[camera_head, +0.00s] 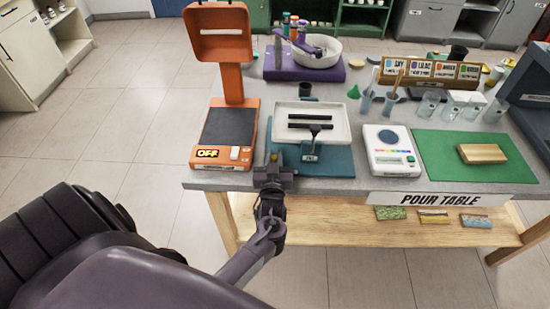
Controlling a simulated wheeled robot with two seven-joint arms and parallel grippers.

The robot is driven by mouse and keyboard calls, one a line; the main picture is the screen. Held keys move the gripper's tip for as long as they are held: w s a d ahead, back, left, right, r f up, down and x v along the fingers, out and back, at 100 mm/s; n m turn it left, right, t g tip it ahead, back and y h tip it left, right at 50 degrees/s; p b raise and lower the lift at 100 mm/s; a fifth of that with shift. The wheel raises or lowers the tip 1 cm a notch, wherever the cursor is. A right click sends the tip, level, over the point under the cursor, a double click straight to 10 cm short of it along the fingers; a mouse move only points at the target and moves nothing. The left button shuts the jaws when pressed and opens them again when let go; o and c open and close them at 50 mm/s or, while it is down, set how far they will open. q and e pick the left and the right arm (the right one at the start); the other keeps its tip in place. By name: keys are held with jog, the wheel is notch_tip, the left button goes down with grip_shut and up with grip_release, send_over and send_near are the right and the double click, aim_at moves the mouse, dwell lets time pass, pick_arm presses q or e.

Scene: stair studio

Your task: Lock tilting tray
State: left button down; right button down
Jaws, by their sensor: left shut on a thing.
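The tilting tray (337,123) is a shallow white pan on a teal base (338,163), near the front edge of the pour table. Two black bars show in the pan, and a dark upright piece (314,134) stands at its front with a small label below. My left gripper (272,173) is at the front left corner of the teal base, by the table edge. It is shut on a small lock part there, mostly hidden by the fingers. I cannot tell the lock's position. My right gripper is out of view.
An orange scale (228,134) reading OFF with a tall post stands close on the left. A white scale (391,150) and a green mat (465,172) with a gold block (482,153) are to the right. Beakers and a purple-based bowl (320,51) stand behind.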

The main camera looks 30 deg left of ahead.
pick_arm(q)
jog(key=c, duration=1.4)
grip_release()
jog(key=shift+s, duration=0.1)
jog(key=b+v, duration=0.1)
jog(key=v, duration=0.6)
jog(key=shift+s+d, duration=0.25)
jog(key=shift+s, duration=0.05)
jog(key=shift+f, duration=0.1)
